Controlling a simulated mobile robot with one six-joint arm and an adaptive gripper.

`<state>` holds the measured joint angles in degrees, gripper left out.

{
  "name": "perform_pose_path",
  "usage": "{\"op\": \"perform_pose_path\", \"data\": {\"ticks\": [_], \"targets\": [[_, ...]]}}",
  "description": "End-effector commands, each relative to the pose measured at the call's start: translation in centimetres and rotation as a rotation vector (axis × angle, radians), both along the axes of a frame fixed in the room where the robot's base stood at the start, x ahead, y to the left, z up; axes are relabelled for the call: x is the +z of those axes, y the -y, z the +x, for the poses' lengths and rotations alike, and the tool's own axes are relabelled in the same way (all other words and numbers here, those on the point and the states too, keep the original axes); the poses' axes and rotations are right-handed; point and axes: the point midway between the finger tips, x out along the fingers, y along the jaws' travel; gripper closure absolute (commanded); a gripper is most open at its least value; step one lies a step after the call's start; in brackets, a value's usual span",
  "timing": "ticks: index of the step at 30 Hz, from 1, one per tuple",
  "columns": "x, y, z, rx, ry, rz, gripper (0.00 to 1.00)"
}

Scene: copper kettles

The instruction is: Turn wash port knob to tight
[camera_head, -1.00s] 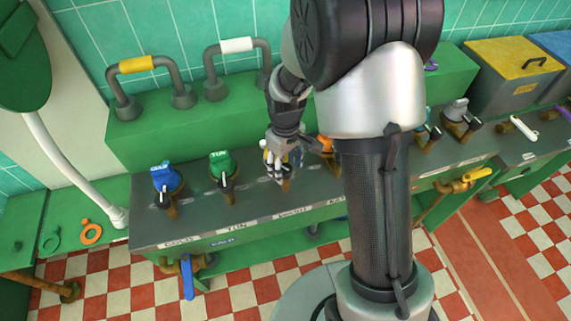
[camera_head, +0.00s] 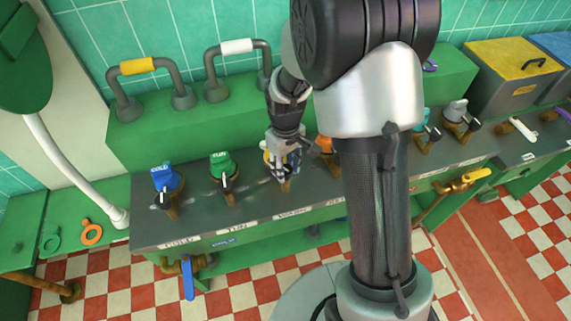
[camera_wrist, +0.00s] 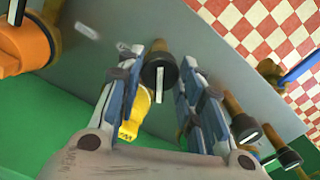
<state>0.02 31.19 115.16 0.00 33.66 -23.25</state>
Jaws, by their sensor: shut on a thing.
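The wash port is the yellow-topped fitting (camera_head: 266,160) on the long grey panel, third from the left, with its brown stub (camera_head: 286,187) below my gripper. My gripper (camera_head: 287,168) is on it, fingers pointing down. The yellow part (camera_wrist: 134,118) shows beside the left finger. The head view hides most of the knob, and I cannot read any tight mark.
A green-topped port (camera_head: 223,166) and a blue-topped port (camera_head: 166,178) stand left of my gripper. An orange port (camera_head: 326,147) is close on the right, partly behind my arm. Yellow-grip (camera_head: 138,65) and white-grip (camera_head: 236,46) handles rise from the green ledge behind.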

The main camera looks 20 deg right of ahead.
Motion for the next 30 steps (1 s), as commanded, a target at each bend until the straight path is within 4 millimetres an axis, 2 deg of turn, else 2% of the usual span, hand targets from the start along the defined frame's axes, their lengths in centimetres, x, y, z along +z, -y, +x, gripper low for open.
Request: {"op": "perform_pose_path", "data": {"ticks": [18, 30], "targets": [[0.13, 0.01, 0.01, -0.460, 0.000, 0.000, 0.90], [0.05, 0.00, 0.04, -0.608, 0.001, 0.000, 0.90]]}}
